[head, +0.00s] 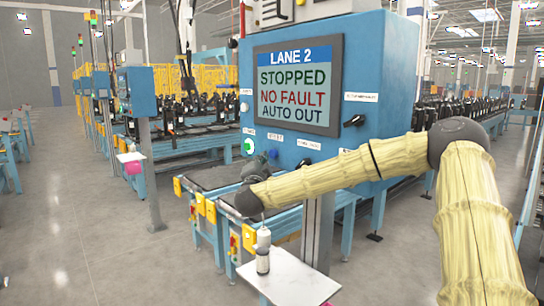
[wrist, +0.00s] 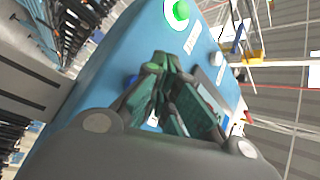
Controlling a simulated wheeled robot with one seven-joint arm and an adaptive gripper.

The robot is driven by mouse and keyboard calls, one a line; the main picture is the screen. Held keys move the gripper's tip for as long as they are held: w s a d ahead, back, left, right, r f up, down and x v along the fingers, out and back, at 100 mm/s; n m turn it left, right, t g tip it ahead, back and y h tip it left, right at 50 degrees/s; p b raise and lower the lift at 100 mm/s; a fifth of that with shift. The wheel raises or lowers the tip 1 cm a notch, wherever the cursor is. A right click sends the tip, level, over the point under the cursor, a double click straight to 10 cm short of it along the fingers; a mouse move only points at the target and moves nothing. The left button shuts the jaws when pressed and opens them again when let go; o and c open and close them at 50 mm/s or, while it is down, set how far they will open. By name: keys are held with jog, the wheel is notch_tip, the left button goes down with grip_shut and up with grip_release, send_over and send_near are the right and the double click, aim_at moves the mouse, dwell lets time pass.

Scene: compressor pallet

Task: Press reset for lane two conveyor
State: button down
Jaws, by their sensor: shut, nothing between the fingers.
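The blue control box (head: 345,50) carries a screen (head: 297,85) reading "LANE 2, STOPPED, NO FAULT, AUTO OUT". A lit green button (head: 249,146) is on its lower left face; it also shows at the top of the wrist view (wrist: 180,11). A blue button (head: 273,154) sits to its right, under a small label too small to read. In the wrist view a blue button (wrist: 131,81) shows beside my fingers, partly hidden. My gripper (wrist: 163,63) is shut and empty, in front of the box's lower face. I cannot tell whether it touches anything.
A white button (head: 244,107) is above the green one. Black knobs sit right of the screen (head: 354,120) and below it (head: 303,163). A small white shelf (head: 288,275) with a bottle (head: 263,251) stands below my arm. Conveyors flank the box; the left aisle is clear.

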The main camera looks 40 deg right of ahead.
jog(key=shift+s+a+b, duration=0.2)
jog(key=shift+a+b, duration=0.45)
jog(key=shift+a, duration=1.75)
